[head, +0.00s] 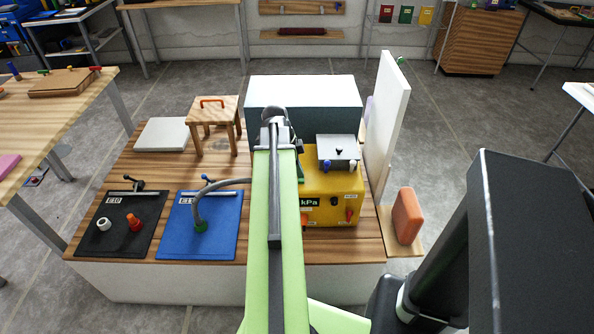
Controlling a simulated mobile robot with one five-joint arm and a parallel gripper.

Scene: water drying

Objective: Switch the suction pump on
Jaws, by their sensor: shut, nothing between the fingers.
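The suction pump is a yellow box (325,185) with a kPa display on the wooden bench top, just right of my arm. Small dark and red controls (349,214) show on its front, too small to read. A grey plate with a dark knob (339,150) sits on top, with a blue and a white fitting at its front edge. My gripper (275,117) is at the far end of my green arm, near the pump's back left. It is shut and empty; its fingertips are mostly hidden. My arm covers the pump's left side.
A black mat (118,247) and a blue mat (215,245) with a grey hose lie at the front left. A small wooden stool (213,118), a large grey box (310,90), an upright white panel (388,120) and an orange block (407,215) stand around the pump.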

